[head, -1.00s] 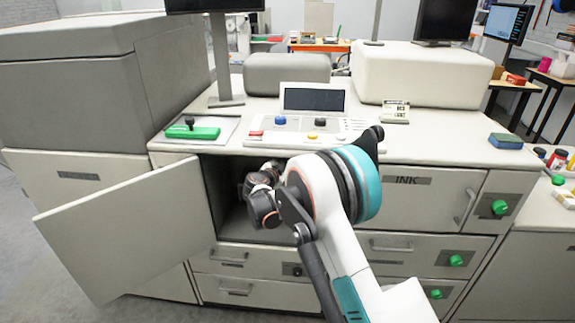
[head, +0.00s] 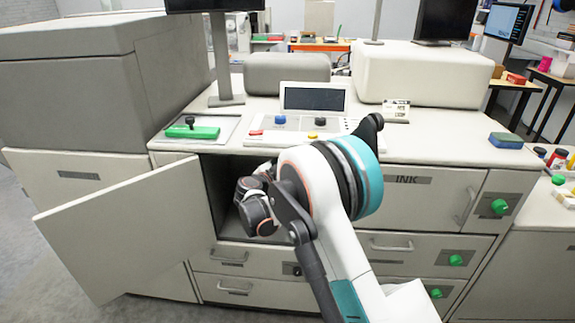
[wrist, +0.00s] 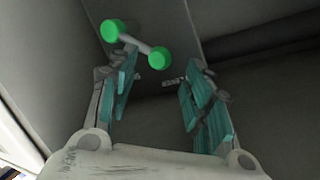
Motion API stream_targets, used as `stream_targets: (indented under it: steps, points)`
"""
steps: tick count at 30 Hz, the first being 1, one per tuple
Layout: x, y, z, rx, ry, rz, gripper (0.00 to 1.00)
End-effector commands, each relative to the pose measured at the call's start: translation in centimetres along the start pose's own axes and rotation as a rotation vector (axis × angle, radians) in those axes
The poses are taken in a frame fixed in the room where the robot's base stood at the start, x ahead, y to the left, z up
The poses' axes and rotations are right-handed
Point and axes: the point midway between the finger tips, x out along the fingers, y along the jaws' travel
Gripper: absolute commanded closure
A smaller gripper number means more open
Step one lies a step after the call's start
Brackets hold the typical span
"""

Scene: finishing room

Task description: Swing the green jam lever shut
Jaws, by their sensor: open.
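The green jam lever (wrist: 136,42) shows in the wrist view, inside the cabinet. It has two green round ends joined by a pale bar, set on the grey inner surface. My gripper (wrist: 158,80) is open, with its two fingers spread and nothing between the pads. The lever lies just beyond the fingertips, towards the left finger; I cannot tell whether they touch. In the head view my arm reaches into the open compartment (head: 222,190), and my own arm and the cabinet hide the lever and the fingers there.
The open cabinet door (head: 130,235) stands out to the left of the compartment. Drawers (head: 240,292) lie below it.

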Motion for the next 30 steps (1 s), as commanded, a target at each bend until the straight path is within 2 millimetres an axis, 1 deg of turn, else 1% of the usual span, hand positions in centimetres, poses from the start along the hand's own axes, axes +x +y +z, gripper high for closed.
stream_targets:
  steps: [1, 3, 6, 10, 15, 23, 24, 26, 27, 30]
  points:
    - [-1.2, -0.1, 0.0, -0.001, -0.002, -0.003, 0.54]
    - [-2.7, -0.1, 0.0, 0.0, -0.001, -0.002, 0.54]
    - [-4.5, -0.1, 0.0, 0.0, -0.001, -0.002, 0.54]
    - [-6.4, -0.1, 0.0, 0.0, 0.0, -0.002, 0.54]
    - [-7.5, 0.0, 0.0, 0.0, 0.0, 0.0, 0.54]
    - [-7.7, 0.0, 0.0, 0.0, 0.001, 0.0, 0.54]
    - [-7.7, 0.0, 0.0, 0.0, 0.001, 0.0, 0.56]
    - [-7.7, 0.0, 0.0, -0.001, 0.001, -0.001, 0.7]
    - [-7.9, 0.0, 0.1, -0.005, 0.001, -0.004, 0.79]
    - [-9.0, -0.3, 0.5, -0.032, 0.003, -0.019, 1.0]
